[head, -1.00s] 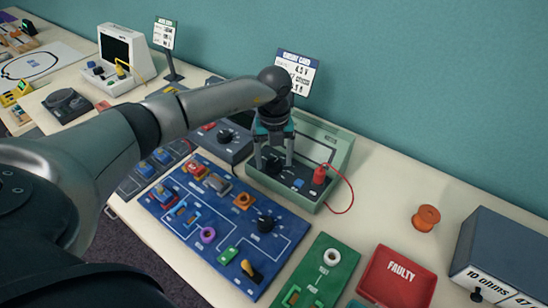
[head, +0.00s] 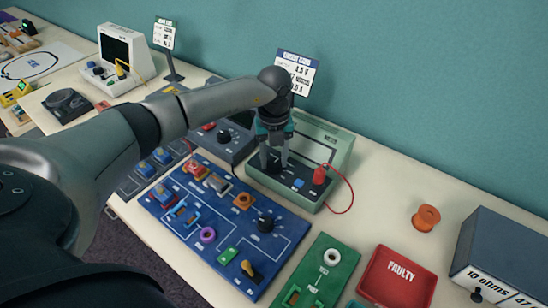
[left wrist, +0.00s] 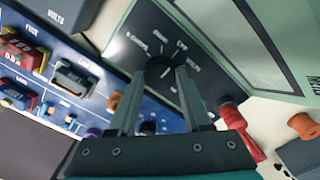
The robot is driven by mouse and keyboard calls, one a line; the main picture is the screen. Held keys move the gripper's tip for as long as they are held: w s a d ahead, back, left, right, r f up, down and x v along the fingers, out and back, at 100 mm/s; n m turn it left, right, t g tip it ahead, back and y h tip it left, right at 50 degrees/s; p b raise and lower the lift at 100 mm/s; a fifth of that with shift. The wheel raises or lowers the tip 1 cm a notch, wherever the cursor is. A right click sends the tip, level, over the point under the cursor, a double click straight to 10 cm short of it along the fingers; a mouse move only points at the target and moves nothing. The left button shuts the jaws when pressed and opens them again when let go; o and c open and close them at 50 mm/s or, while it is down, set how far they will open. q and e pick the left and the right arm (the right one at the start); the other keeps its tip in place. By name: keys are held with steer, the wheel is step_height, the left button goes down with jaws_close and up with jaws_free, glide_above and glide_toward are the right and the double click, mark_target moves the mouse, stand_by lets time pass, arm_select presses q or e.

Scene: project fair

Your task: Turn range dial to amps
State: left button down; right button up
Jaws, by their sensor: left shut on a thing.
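The green meter (head: 335,150) stands near the back of the table, its dark front panel facing up. My left gripper (head: 273,166) reaches down over the left part of this panel. In the left wrist view its two fingers (left wrist: 160,90) are shut on the dark round range dial (left wrist: 158,67). Small white labels surround the dial, among them what looks like OFF and VOLTS; which one the dial points at I cannot tell. In the head view the fingers mostly hide the dial. My right gripper is in neither view.
A red plug (head: 320,175) with a red lead stands at the panel's right, beside a blue button (head: 298,182). A blue circuit board (head: 225,225) lies in front of the meter. A red FAULTY tray (head: 398,278) and an orange spool (head: 426,217) are to the right.

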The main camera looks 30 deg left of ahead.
mark_target(274, 163)
arm_select(q)
steer(key=shift+m, duration=0.3)
steer(key=m+b, duration=0.1)
steer(key=m, duration=0.5)
steer(key=m+b, duration=0.1)
steer(key=m, duration=0.3)
steer(key=shift+m, duration=0.4)
steer(key=shift+m+b, duration=0.4)
steer(key=shift+m, duration=1.1)
steer(key=shift+c, duration=1.7)
jaws_free()
steer(key=shift+r, duration=0.1)
step_height(274, 163, up, 15)
steer(key=shift+p, duration=0.35)
